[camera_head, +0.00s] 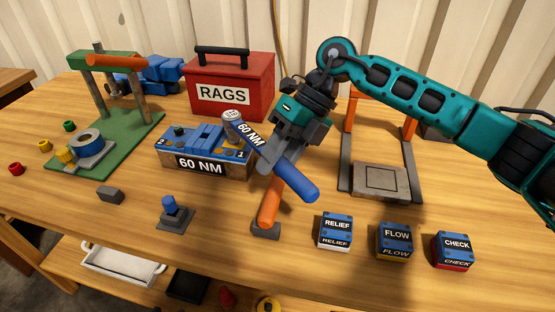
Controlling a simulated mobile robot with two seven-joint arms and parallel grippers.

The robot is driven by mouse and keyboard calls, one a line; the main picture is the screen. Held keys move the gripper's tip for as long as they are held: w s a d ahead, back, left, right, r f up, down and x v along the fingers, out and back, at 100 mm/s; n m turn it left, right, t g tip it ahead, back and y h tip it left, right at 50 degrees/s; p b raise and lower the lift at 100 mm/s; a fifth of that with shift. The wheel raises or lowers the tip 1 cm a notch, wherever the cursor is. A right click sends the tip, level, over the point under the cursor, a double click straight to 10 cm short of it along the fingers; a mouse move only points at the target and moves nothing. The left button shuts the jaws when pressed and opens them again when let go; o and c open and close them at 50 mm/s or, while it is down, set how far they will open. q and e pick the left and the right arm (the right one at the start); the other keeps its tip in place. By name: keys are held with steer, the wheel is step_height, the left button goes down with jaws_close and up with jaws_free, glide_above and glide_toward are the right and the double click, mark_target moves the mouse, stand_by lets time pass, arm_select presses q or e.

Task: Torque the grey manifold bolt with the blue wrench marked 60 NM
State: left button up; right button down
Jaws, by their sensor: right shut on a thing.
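My right gripper (279,154) is shut on a blue wrench (298,184) above the middle of the table. The wrench is tilted, its blue handle end toward the lower right. Its other end, with a "60 NM" label, points to the upper left. A blue-topped block (200,166) with "60 NM" on its front and numbers 1 and 2 on top stands just left of the gripper; the wrench's far end overlaps it in view, and I cannot tell whether they touch. I cannot pick out the grey manifold bolt for certain. My left gripper is not in view.
An orange handle (269,207) stands in a grey base below the gripper. Blocks marked RELIEF (336,232), FLOW (395,242) and CHECK (453,251) line the front right. A red RAGS box (232,108) stands behind. A green stand (112,133) is left; an orange-posted frame (409,128) is right.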

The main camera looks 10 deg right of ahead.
steer(key=shift+r+p, duration=1.2)
steer(key=shift+r, duration=0.8)
